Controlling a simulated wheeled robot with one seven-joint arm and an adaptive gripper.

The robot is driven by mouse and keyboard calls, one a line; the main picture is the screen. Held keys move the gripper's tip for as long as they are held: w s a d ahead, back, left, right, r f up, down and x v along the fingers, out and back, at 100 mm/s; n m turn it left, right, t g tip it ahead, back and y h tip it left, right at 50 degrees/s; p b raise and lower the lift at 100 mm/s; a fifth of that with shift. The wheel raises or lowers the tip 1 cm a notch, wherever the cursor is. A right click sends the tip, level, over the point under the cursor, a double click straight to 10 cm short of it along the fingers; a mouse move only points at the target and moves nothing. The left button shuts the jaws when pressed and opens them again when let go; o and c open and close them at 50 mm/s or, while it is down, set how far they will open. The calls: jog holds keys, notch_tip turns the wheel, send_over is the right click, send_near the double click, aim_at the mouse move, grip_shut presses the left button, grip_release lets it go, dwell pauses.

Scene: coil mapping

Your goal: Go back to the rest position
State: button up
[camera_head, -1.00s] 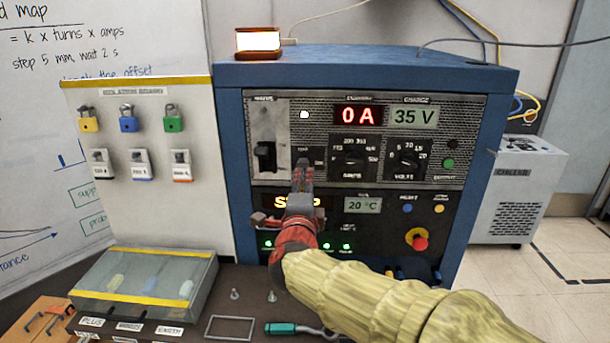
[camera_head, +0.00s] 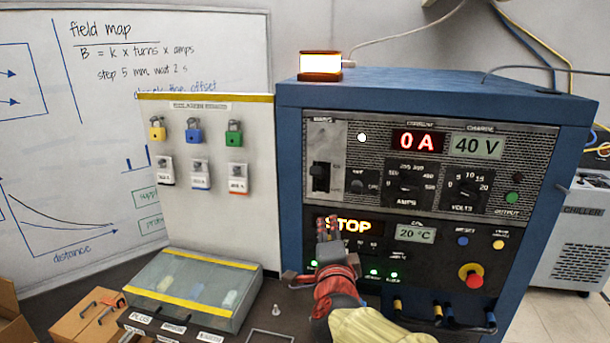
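My gripper (camera_head: 328,232) is red and dark, on an arm with a pale yellow sleeve. It is in front of the lower panel of the blue power supply cabinet (camera_head: 430,92), over part of the orange STOP display (camera_head: 350,226). Its fingers point up and look close together, with nothing seen between them. Whether they are fully shut is unclear. The current display (camera_head: 417,141) reads 0 A and the charge display (camera_head: 477,146) reads 40 V. The temperature display (camera_head: 415,234) reads 20 °C.
An isolation board (camera_head: 207,108) with padlocks stands left of the cabinet. A clear case (camera_head: 190,280) with yellow edges lies below it. A lit orange lamp (camera_head: 320,66) sits on the cabinet. A red stop knob (camera_head: 471,276) is at lower right. A chiller (camera_head: 582,235) stands at right.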

jog(key=s+a+f+n+g+y, duration=0.3)
jog(key=a+f+n+y, duration=0.15)
jog(key=a+n, duration=0.25)
jog(key=s+a+f+n+g+y+p, duration=0.1)
jog(key=s+f+n+g, duration=0.1)
jog(key=s+f+n, duration=0.3)
jog(key=s+f+n+g+y+p, duration=0.1)
jog(key=s+n+g, duration=0.15)
jog(key=s, duration=0.35)
jog(key=s+d+n+g+h+p, duration=0.2)
jog(key=s+d+n+g+h, duration=0.15)
jog(key=s+d, duration=0.65)
jog(key=s+d+r+m+h+p, duration=0.1)
jog(key=s+d+r+p, duration=0.2)
jog(key=s+d+r, duration=0.2)
jog(key=shift+s+d, duration=0.45)
jog(key=shift+d, duration=0.25)
jog(key=shift+c, duration=0.2)
